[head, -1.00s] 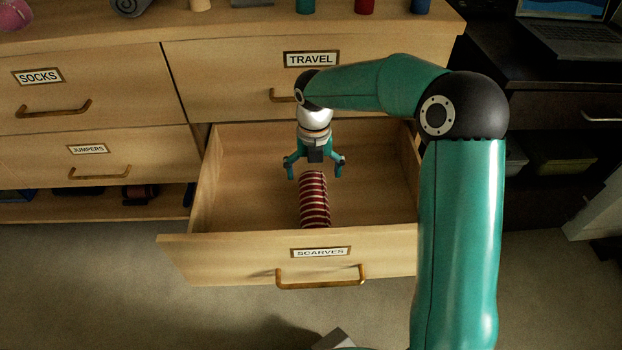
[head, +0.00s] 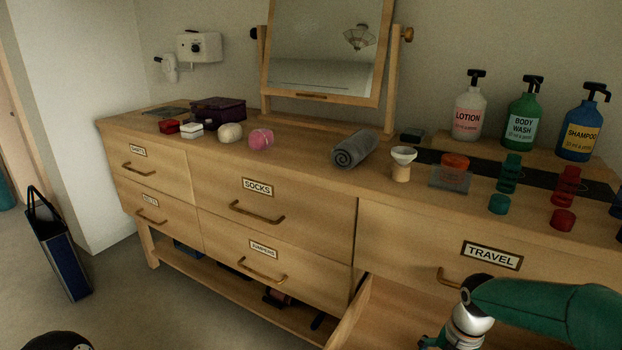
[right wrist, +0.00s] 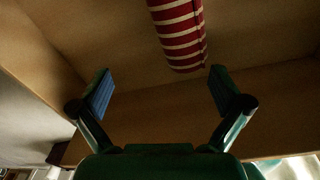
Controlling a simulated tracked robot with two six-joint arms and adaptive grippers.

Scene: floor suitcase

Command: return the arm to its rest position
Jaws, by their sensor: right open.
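My right gripper (right wrist: 162,92) is open and empty, with its two fingers spread apart in the right wrist view. A rolled scarf with red and white stripes (right wrist: 178,32) lies beyond the fingertips in that view, apart from them. In the head view my right arm comes in at the lower right, over the open drawer (head: 372,308). Only a small part of the right gripper shows there at the bottom edge. My left gripper is not in view.
The dresser top holds a grey rolled towel (head: 354,148), a purple box (head: 217,110), a pink ball (head: 261,139), a lotion bottle (head: 468,112) and several small bottles. A mirror (head: 325,50) stands behind. A blue bag (head: 62,255) stands on the floor at left.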

